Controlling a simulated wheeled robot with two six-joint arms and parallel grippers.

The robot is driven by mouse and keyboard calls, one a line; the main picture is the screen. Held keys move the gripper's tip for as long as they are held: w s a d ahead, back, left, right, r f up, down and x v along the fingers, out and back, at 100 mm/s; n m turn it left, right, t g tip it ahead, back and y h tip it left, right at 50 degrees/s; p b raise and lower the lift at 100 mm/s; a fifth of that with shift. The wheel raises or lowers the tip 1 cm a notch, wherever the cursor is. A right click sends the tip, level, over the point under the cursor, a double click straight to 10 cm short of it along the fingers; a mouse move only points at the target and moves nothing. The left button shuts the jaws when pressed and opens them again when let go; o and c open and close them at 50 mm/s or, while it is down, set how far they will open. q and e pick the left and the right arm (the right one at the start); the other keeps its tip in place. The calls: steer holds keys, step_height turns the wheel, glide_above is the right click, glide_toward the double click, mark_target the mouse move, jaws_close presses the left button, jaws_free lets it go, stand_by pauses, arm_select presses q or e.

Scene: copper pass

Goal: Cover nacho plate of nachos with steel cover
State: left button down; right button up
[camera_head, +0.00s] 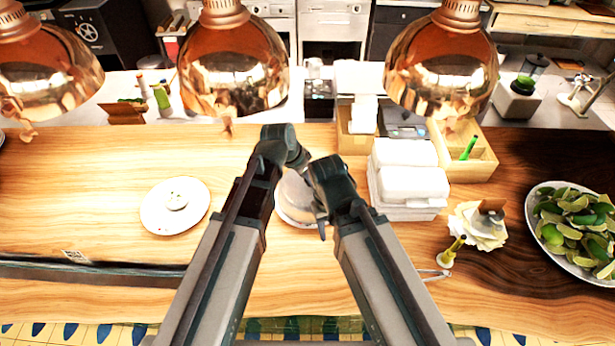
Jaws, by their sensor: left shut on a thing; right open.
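A pale grey, rounded piece, which looks like the steel cover (295,191), shows between my two arms at the middle of the counter. A white plate rim (286,218) shows below it. My arms hide most of both, and I see no nachos there. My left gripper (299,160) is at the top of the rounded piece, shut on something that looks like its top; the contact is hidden. My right gripper (322,220) is open at the right side of it; whether it touches cannot be told.
Another white plate (155,216) with a small pale item stands at left. White takeout boxes (412,183) are stacked at right, near wooden bins (478,165). A lime platter (537,213) stands far right. Copper heat lamps (232,70) hang low over the back. The counter between the left plate and my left arm is clear.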

arm_select(q)
jaws_free()
stand_by(0.5)
steer(key=shift+r, duration=0.15)
step_height(320, 180, up, 5)
steer(key=p, duration=0.5)
steer(key=shift+s, duration=0.1)
stand_by(0.6)
